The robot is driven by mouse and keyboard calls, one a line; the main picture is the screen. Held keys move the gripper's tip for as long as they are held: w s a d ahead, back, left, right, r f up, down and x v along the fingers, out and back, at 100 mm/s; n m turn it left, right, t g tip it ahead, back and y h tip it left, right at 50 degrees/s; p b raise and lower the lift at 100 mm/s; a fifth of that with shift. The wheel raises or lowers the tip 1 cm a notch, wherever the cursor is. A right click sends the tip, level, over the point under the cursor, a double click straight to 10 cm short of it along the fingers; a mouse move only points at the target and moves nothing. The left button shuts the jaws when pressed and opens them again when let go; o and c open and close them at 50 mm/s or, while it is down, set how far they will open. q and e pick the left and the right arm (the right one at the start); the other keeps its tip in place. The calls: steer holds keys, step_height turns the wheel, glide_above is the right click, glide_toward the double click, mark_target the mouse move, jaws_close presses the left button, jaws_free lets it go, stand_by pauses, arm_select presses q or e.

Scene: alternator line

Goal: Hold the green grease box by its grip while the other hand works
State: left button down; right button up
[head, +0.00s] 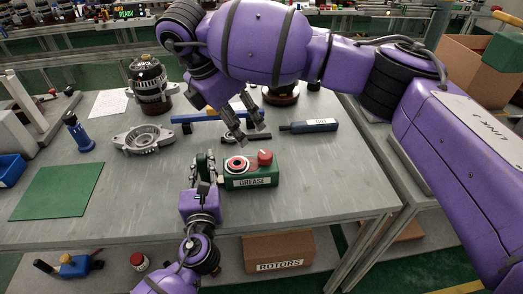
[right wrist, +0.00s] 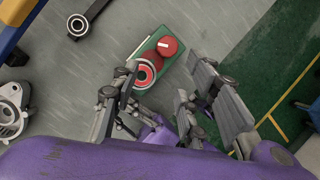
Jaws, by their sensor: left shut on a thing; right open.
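The green grease box (head: 256,183), with a GREASE label on its front, sits on the grey bench near its front edge. On top are a red knob (head: 265,157) and a red-ringed round opening (head: 237,165). My left gripper (head: 207,165) is shut at the box's left end, on its grip, which the fingers mostly hide. My right gripper (head: 249,125) is open and empty above and behind the box. In the right wrist view the box (right wrist: 146,50) shows beyond the fingers, with its knob and ring in sight.
A grey housing (head: 148,138), an alternator (head: 150,84) and a blue-handled tool (head: 78,132) stand to the left. A dark tool (head: 309,126) lies to the right. A green mat (head: 57,191) covers the left front. The bench right of the box is clear.

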mark_target(263, 153)
steer(key=d+f+m, duration=0.1)
steer(key=f, duration=0.2)
steer(key=w+d+f+m, duration=0.1)
steer(key=d+f, duration=0.1)
steer(key=f, duration=0.2)
steer(key=d+f+m, duration=0.1)
steer(key=d+f, duration=0.1)
steer(key=f, duration=0.1)
steer(key=shift+w+f, duration=0.3)
steer(key=shift+f, duration=0.1)
steer(key=shift+c, duration=0.3)
steer(key=c, duration=1)
steer(key=shift+o, duration=0.2)
